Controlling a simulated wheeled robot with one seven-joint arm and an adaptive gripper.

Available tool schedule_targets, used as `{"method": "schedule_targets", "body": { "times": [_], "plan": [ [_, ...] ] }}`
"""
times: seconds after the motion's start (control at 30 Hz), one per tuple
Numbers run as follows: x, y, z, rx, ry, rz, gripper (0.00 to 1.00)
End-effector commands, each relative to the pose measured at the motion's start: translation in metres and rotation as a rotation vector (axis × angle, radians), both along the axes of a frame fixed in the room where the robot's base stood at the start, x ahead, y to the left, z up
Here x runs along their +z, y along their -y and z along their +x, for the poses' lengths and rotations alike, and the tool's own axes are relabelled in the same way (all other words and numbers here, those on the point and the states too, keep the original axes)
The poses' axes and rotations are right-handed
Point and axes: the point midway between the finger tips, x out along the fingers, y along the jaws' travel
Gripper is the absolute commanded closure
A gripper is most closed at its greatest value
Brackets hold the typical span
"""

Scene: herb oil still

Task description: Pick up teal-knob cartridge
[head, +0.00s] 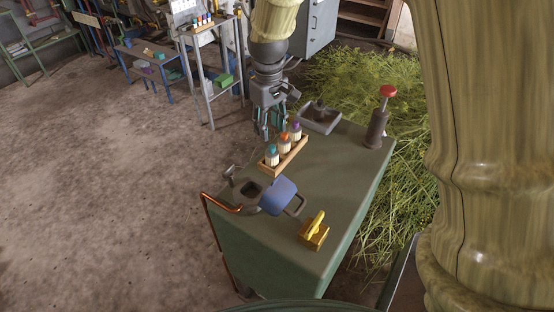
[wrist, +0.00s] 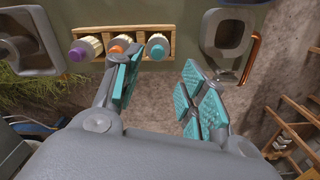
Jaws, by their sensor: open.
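The teal-knob cartridge (head: 271,155) stands upright in a small wooden rack (head: 291,155) on the green table, at the rack's near-left end. In the wrist view its teal knob (wrist: 157,47) shows near the top, beyond the gap between the fingers. An orange-knob cartridge (head: 284,143) and a purple-knob cartridge (head: 296,130) stand beside it in the same rack. My gripper (head: 268,125) is open and empty, with teal finger pads, above and behind the rack. In the wrist view my gripper (wrist: 165,90) has one finger near the orange and teal knobs, its contact unclear.
On the green table (head: 343,165) stand a blue-lidded vessel (head: 279,196) with a copper pipe (head: 222,205), a yellow block (head: 313,232), a grey tray (head: 320,120) and a red-topped pump (head: 376,125). Cut herbs lie behind.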

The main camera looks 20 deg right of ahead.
Motion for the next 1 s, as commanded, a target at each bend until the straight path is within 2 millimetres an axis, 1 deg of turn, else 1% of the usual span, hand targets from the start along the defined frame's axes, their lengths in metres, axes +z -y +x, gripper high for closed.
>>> {"method": "schedule_targets", "body": {
  "times": [0.13,0.3,0.43,0.67,0.77,1.0],
  "plan": [
    [-0.017,0.005,-0.002,-0.006,-0.005,-0.001,0.58],
    [-0.038,0.007,-0.002,-0.010,-0.003,0.000,0.58],
    [-0.049,0.006,-0.002,-0.010,-0.001,0.001,0.58],
    [-0.057,0.005,-0.002,-0.008,-0.002,0.002,0.58],
    [-0.066,0.005,-0.002,-0.008,-0.003,0.001,0.58],
    [-0.092,0.005,-0.002,-0.008,-0.002,0.002,0.58]
  ]
}}
